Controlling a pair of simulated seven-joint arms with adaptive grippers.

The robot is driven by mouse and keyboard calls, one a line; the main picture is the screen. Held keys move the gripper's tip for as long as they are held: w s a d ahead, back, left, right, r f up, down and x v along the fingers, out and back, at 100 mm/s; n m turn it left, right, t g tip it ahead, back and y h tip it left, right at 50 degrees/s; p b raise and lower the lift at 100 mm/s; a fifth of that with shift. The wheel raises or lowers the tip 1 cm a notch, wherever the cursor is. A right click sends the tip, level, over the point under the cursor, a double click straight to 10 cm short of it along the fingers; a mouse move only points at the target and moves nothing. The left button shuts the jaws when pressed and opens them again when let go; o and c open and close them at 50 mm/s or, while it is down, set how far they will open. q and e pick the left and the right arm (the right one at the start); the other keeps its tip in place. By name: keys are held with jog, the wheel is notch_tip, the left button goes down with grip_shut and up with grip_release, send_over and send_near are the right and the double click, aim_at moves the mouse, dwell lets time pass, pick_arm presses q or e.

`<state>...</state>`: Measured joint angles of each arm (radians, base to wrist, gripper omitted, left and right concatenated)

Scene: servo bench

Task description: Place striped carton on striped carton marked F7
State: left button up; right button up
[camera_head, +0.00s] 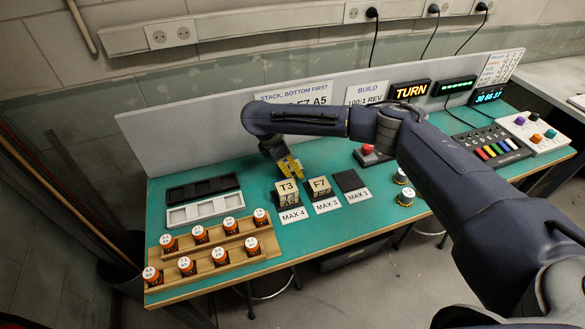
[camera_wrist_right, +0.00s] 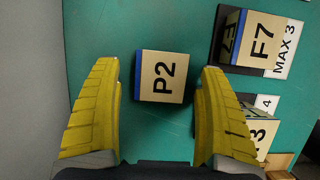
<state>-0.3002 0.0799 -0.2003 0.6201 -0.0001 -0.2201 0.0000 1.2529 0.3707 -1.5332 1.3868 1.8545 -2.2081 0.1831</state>
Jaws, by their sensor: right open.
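The carton marked P2 (camera_wrist_right: 160,76), tan with a blue stripe along one side, stands on the green bench top between the fingers of my right gripper (camera_wrist_right: 158,112) in the wrist view. The right gripper (camera_head: 289,165) is open, with yellow fingers apart on either side of P2; gaps show on both sides. In the head view P2 cannot be made out behind the fingers and cartons. The carton marked F7 (camera_head: 319,184) stands on the black pad labelled MAX 3. In the wrist view F7 (camera_wrist_right: 262,40) also shows a blue stripe, and its top is bare. My left gripper is out of view.
A carton marked T3 (camera_head: 287,188) tops a stack at MAX 4, close beside F7. The MAX 1 pad (camera_head: 350,181) is empty. Orange jars stand on a wooden rack (camera_head: 238,262) at front left. Empty trays (camera_head: 204,208) lie left. A grey panel (camera_head: 200,140) stands behind.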

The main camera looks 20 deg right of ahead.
jog(key=shift+d+f, duration=0.1)
jog(key=shift+f, duration=0.15)
jog(key=c, duration=1.3)
